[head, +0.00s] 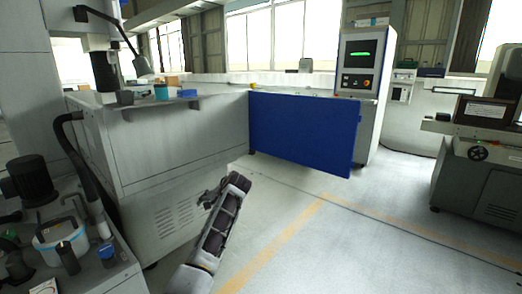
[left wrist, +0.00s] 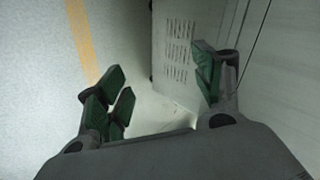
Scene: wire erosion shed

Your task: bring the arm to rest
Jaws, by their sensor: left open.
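My left arm (head: 217,232) reaches up from the bottom middle of the head view, over the floor beside the white machine cabinet (head: 165,215). My left gripper (left wrist: 158,84) shows in the left wrist view with its dark green fingers spread wide apart. Nothing is between them but a view of the floor and the cabinet's vented side. In the head view the fingers cannot be made out clearly. My right arm and gripper are not in view.
A blue panel (head: 303,133) stands out from the machine beyond my arm. A bench (head: 90,272) with a white pot (head: 62,240) and a dark motor is at the left. A control console (head: 360,75) stands behind. The floor with a yellow line (head: 285,235) is clear at the right.

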